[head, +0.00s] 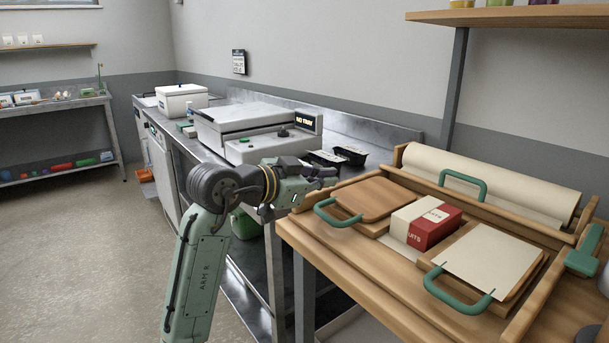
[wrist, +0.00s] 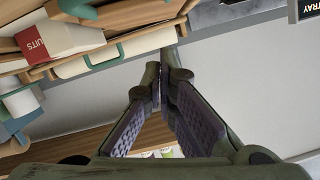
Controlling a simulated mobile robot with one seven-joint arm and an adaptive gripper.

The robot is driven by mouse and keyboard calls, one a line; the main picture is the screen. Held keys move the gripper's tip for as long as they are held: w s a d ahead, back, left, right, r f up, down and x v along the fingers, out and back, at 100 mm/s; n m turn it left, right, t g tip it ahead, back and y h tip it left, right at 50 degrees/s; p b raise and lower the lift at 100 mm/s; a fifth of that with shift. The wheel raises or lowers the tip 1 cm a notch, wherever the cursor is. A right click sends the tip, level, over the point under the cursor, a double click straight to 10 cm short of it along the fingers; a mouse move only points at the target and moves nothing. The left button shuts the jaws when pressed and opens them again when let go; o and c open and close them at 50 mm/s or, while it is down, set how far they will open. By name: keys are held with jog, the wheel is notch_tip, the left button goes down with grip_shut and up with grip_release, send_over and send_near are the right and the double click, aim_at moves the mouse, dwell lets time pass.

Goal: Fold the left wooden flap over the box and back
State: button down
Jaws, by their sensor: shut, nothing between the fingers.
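The left wooden flap (head: 368,199) lies open and flat to the left of the box, with a green handle (head: 338,216) at its left end. The red and cream box (head: 425,224) sits in the middle of the wooden station, uncovered on top; it also shows in the wrist view (wrist: 66,38). My gripper (head: 329,177) is at the station's back left, near the far side of the left flap and apart from its handle. It is shut with nothing in it; its fingertips (wrist: 165,76) also show in the wrist view.
A right flap (head: 488,262) with a cream sheet and green handle lies right of the box. A back green handle (head: 465,185) and a paper roll (head: 490,180) stand behind it. Black trays (head: 350,155) and a sealing machine (head: 250,130) are on the steel counter beyond my gripper.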

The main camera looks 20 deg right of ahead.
jog(key=shift+w+a+f, duration=0.1)
jog(key=shift+w+f, duration=0.1)
jog(key=shift+f, duration=0.4)
jog(key=shift+w+a+f, duration=0.15)
jog(key=shift+f, duration=0.45)
jog(key=shift+w+a+f, duration=0.1)
jog(key=shift+w+f, duration=0.1)
jog(key=shift+f, duration=0.4)
jog(key=shift+w+a+f+n+g, duration=0.15)
jog(key=shift+f+n, duration=0.2)
jog(key=shift+f, duration=0.2)
jog(key=shift+w+f+n+g, duration=0.15)
jog(key=shift+f+n, duration=0.2)
jog(key=shift+f, duration=0.15)
